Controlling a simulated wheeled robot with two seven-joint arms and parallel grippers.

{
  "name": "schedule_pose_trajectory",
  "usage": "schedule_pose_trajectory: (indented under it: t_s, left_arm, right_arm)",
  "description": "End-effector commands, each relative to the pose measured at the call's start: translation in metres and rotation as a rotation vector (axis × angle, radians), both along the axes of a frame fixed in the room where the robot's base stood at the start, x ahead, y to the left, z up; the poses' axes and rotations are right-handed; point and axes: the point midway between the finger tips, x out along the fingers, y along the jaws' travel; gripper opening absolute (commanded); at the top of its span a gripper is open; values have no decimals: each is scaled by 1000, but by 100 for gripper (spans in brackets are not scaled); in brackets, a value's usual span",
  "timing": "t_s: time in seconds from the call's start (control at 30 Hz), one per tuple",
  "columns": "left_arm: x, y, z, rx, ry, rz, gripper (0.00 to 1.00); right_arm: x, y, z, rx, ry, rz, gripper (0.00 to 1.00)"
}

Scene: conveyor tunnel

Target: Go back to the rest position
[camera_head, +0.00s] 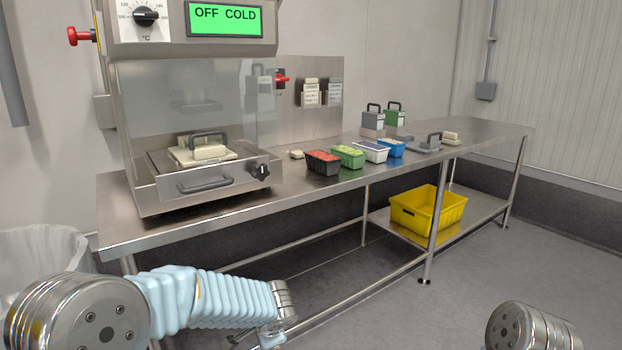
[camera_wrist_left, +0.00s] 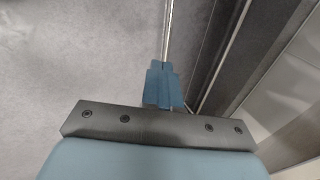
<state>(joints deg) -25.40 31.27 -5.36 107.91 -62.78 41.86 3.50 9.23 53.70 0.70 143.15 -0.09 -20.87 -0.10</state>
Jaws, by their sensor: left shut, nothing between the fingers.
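My left arm comes in low at the left in the head view, in front of the bench. My left gripper (camera_head: 270,338) is at the bottom edge, below bench height and partly cut off by the frame. In the left wrist view its two blue fingers (camera_wrist_left: 161,82) are together with nothing between them, above grey floor. Of my right arm only a round metal joint shows at the bottom right of the head view; the right gripper is out of view.
A steel bench (camera_head: 230,203) carries a machine with a display (camera_head: 226,15) reading "OFF COLD", several food tubs (camera_head: 348,157) and handled blocks (camera_head: 372,122). A yellow crate (camera_head: 428,208) stands on the lower shelf. A lined bin (camera_head: 45,245) is at left. Floor at right is clear.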

Motion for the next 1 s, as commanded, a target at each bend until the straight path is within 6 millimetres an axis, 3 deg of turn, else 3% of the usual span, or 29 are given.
schedule_pose_trajectory:
  t_s: [0.03, 0.2, 0.3, 0.4, 0.5, 0.6, 1.0]
  left_arm:
    - [-21, 0, -43, -79, 95, 29, 0]
    - [-111, -14, -162, -439, 369, 262, 0]
    - [-169, -21, -212, -653, 470, 524, 0]
    - [-216, -17, -244, -790, 492, 823, 0]
    - [-243, -8, -259, -835, 470, 1029, 0]
    - [-256, -1, -265, -842, 446, 1125, 0]
    - [-256, -1, -266, -842, 444, 1130, 0]
  right_arm:
    - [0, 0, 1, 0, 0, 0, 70]
    - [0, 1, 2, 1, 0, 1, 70]
    - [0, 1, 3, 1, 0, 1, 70]
    - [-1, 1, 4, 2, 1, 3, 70]
    - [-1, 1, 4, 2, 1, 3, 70]
    - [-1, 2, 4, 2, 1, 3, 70]
    - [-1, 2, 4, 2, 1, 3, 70]
